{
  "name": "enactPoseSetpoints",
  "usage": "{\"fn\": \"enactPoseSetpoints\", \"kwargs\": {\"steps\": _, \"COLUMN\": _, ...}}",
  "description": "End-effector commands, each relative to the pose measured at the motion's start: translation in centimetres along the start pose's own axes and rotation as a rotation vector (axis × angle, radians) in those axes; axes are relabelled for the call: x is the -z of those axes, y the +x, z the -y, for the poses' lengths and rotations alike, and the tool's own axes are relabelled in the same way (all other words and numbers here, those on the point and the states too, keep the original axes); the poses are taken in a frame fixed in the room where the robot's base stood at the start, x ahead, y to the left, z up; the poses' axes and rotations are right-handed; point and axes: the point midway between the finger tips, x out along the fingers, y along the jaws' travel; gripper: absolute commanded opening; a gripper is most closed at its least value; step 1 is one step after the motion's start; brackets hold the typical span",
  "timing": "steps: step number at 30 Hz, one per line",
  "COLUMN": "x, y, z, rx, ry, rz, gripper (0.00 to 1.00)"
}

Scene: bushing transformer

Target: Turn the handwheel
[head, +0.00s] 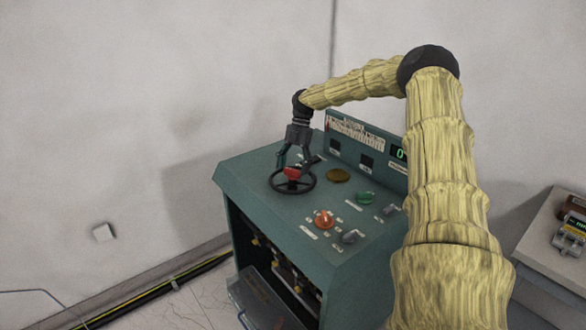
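The black handwheel (293,187) lies on the left part of the green control cabinet's sloped top (251,170). A red part (292,172) shows at the middle of the wheel. My gripper (292,168) points down from above, with its fingers spread to either side of the red part. I cannot tell whether the fingers touch the red part or the wheel. The far side of the wheel is partly hidden by the gripper.
An orange knob (324,219), a green knob (365,198) and grey switches (350,237) sit right of the wheel. An upright panel (357,140) with a green display stands behind. A side table (556,245) with equipment is at right. Striped cable runs along the floor at left.

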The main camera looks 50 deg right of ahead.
Motion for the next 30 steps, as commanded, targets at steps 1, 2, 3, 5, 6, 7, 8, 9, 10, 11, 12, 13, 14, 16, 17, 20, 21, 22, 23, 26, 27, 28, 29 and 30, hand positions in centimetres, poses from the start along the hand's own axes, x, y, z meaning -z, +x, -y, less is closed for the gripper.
{"fn": "enactPoseSetpoints", "kwargs": {"steps": 1, "x": 0.0, "y": 0.2, "z": 0.1, "rx": 0.003, "ry": 0.001, "rz": -0.002, "gripper": 0.8}}
{"fn": "enactPoseSetpoints", "kwargs": {"steps": 2, "x": 0.0, "y": 0.2, "z": 0.1, "rx": 0.004, "ry": 0.001, "rz": -0.003, "gripper": 0.8}}
{"fn": "enactPoseSetpoints", "kwargs": {"steps": 3, "x": 0.0, "y": 0.3, "z": 0.1, "rx": 0.004, "ry": 0.001, "rz": -0.003, "gripper": 0.8}}
{"fn": "enactPoseSetpoints", "kwargs": {"steps": 5, "x": 0.1, "y": 0.4, "z": 0.2, "rx": 0.006, "ry": 0.001, "rz": -0.004, "gripper": 0.8}}
{"fn": "enactPoseSetpoints", "kwargs": {"steps": 6, "x": 0.1, "y": 0.4, "z": 0.2, "rx": 0.006, "ry": 0.001, "rz": -0.004, "gripper": 0.8}}
{"fn": "enactPoseSetpoints", "kwargs": {"steps": 7, "x": 0.1, "y": 0.4, "z": 0.2, "rx": 0.006, "ry": 0.001, "rz": -0.005, "gripper": 0.8}}
{"fn": "enactPoseSetpoints", "kwargs": {"steps": 8, "x": 0.1, "y": 0.4, "z": 0.2, "rx": 0.007, "ry": 0.001, "rz": -0.005, "gripper": 0.8}}
{"fn": "enactPoseSetpoints", "kwargs": {"steps": 9, "x": 0.1, "y": 0.4, "z": 0.2, "rx": 0.007, "ry": 0.001, "rz": -0.005, "gripper": 0.8}}
{"fn": "enactPoseSetpoints", "kwargs": {"steps": 10, "x": 0.1, "y": 0.4, "z": 0.2, "rx": 0.007, "ry": 0.001, "rz": -0.005, "gripper": 0.8}}
{"fn": "enactPoseSetpoints", "kwargs": {"steps": 11, "x": 0.2, "y": 0.3, "z": 0.2, "rx": 0.007, "ry": 0.001, "rz": -0.005, "gripper": 0.8}}
{"fn": "enactPoseSetpoints", "kwargs": {"steps": 12, "x": 0.2, "y": 0.2, "z": 0.2, "rx": 0.007, "ry": 0.001, "rz": -0.005, "gripper": 0.8}}
{"fn": "enactPoseSetpoints", "kwargs": {"steps": 13, "x": 0.2, "y": 0.0, "z": 0.2, "rx": 0.007, "ry": 0.001, "rz": -0.005, "gripper": 0.8}}
{"fn": "enactPoseSetpoints", "kwargs": {"steps": 14, "x": 0.2, "y": -0.3, "z": 0.1, "rx": 0.007, "ry": 0.001, "rz": -0.004, "gripper": 0.8}}
{"fn": "enactPoseSetpoints", "kwargs": {"steps": 16, "x": 0.1, "y": -1.1, "z": 0.1, "rx": 0.006, "ry": 0.002, "rz": -0.003, "gripper": 0.8}}
{"fn": "enactPoseSetpoints", "kwargs": {"steps": 17, "x": 0.1, "y": -1.5, "z": 0.1, "rx": 0.006, "ry": 0.002, "rz": -0.003, "gripper": 0.8}}
{"fn": "enactPoseSetpoints", "kwargs": {"steps": 20, "x": 0.1, "y": -3.1, "z": 0.1, "rx": 0.006, "ry": 0.003, "rz": -0.002, "gripper": 0.8}}
{"fn": "enactPoseSetpoints", "kwargs": {"steps": 21, "x": 0.1, "y": -3.9, "z": 0.1, "rx": 0.006, "ry": 0.003, "rz": -0.003, "gripper": 0.8}}
{"fn": "enactPoseSetpoints", "kwargs": {"steps": 22, "x": 0.1, "y": -4.5, "z": 0.1, "rx": 0.006, "ry": 0.003, "rz": -0.003, "gripper": 0.8}}
{"fn": "enactPoseSetpoints", "kwargs": {"steps": 23, "x": 0.1, "y": -5.0, "z": 0.1, "rx": 0.005, "ry": 0.003, "rz": -0.003, "gripper": 0.8}}
{"fn": "enactPoseSetpoints", "kwargs": {"steps": 26, "x": 0.1, "y": -6.9, "z": 0.1, "rx": 0.005, "ry": 0.002, "rz": -0.003, "gripper": 0.8}}
{"fn": "enactPoseSetpoints", "kwargs": {"steps": 27, "x": 0.1, "y": -7.6, "z": 0.1, "rx": 0.006, "ry": 0.002, "rz": -0.003, "gripper": 0.8}}
{"fn": "enactPoseSetpoints", "kwargs": {"steps": 28, "x": 0.1, "y": -8.0, "z": 0.1, "rx": 0.007, "ry": 0.002, "rz": -0.003, "gripper": 0.8}}
{"fn": "enactPoseSetpoints", "kwargs": {"steps": 29, "x": 0.1, "y": -8.5, "z": 0.0, "rx": 0.006, "ry": 0.002, "rz": -0.003, "gripper": 0.8}}
{"fn": "enactPoseSetpoints", "kwargs": {"steps": 30, "x": 0.0, "y": -9.1, "z": 0.1, "rx": 0.006, "ry": 0.003, "rz": -0.003, "gripper": 0.8}}
